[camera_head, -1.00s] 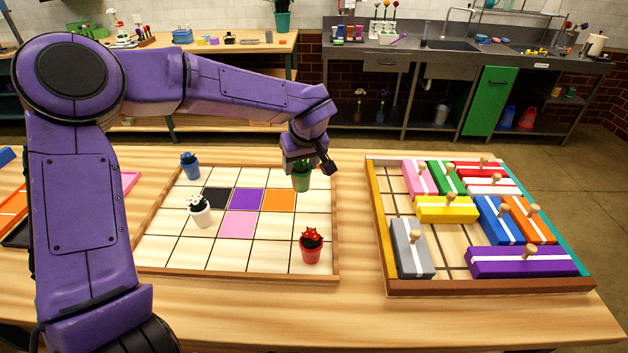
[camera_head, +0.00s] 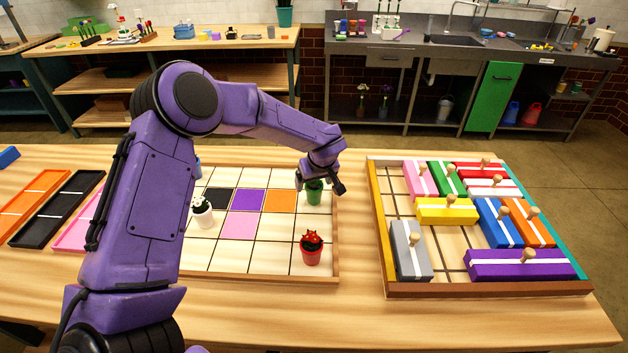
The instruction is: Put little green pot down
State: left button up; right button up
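The little green pot (camera_head: 314,197) is upright at the far right corner of the white tiled board (camera_head: 275,257). Its plant is mostly hidden by my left gripper (camera_head: 318,185), which is around its top. The gripper appears shut on the pot, though its fingertips are partly hidden. The pot is at or just above the board; I cannot tell if it touches. A white pot (camera_head: 203,217) and a red pot (camera_head: 311,252) stand on the board. My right gripper is not in view.
A wooden tray (camera_head: 487,288) with several handled coloured blocks stands to the right. Orange (camera_head: 33,200) and black (camera_head: 58,207) trays lie at the left. Black, purple, orange and pink squares mark the board's middle. My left arm covers the board's left side.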

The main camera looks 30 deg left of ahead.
pick_arm(q)
jog(key=b+v, duration=0.1)
jog(key=v, duration=1.1)
jog(key=shift+r, duration=0.1)
